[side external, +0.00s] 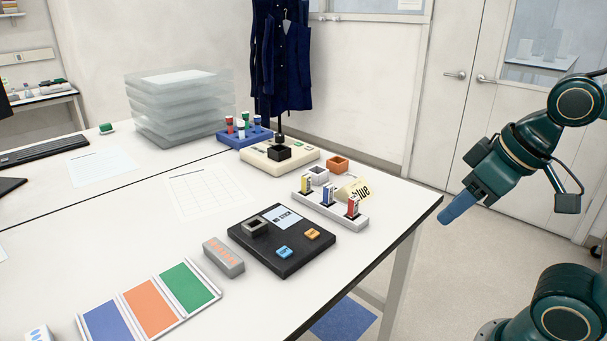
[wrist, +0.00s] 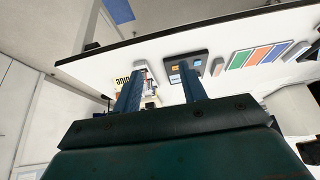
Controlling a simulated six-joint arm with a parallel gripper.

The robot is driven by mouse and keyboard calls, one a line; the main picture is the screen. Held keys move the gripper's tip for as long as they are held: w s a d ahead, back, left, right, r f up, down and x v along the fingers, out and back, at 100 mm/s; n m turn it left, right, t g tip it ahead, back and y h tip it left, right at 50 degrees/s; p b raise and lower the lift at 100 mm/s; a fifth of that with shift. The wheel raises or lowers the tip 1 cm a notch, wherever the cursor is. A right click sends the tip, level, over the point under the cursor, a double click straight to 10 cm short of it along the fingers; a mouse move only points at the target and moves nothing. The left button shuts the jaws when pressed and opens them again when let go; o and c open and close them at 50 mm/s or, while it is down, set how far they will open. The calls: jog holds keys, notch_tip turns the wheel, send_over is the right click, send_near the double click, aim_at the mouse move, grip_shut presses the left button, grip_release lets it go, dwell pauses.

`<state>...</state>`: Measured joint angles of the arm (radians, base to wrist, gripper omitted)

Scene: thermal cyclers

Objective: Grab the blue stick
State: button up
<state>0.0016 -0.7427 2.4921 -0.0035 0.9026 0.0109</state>
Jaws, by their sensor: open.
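The blue stick (side external: 328,195) stands upright in a white rack (side external: 340,214) near the table's right edge. A yellow stick (side external: 306,184) stands to its left and a red stick (side external: 353,207) to its right in the same rack. My gripper (side external: 461,207) is off the table's right edge, well apart from the rack. In the wrist view my gripper (wrist: 160,88) shows two separated blue fingers with nothing between them. The rack there is partly covered by a finger, and I cannot make out the blue stick.
A black device (side external: 290,258) with a screen and two buttons lies in front of the rack. A beige device (side external: 279,158), an orange holder (side external: 337,164) and a blue rack (side external: 245,137) are behind it. Coloured panels (side external: 150,305) lie at the front.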

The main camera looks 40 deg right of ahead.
jog(key=w+r+m+g, duration=0.1)
jog(key=w+r+m, duration=0.35)
jog(key=w, duration=0.35)
jog(key=m+g+y, duration=0.1)
jog(key=m+g, duration=0.4)
jog(key=m, duration=0.8)
send_over(329, 185)
jog(key=d, duration=0.2)
notch_tip(329, 185, down, 8)
jog(key=shift+a+r, duration=0.15)
jog(key=shift+a, duration=0.05)
jog(key=shift+a+f, duration=0.2)
jog(key=shift+f, duration=1.25)
jog(key=shift+a+f, duration=0.15)
jog(key=shift+f, duration=1.25)
jog(key=shift+a+f, duration=0.2)
jog(key=shift+f, duration=1.25)
jog(key=shift+f, duration=0.1)
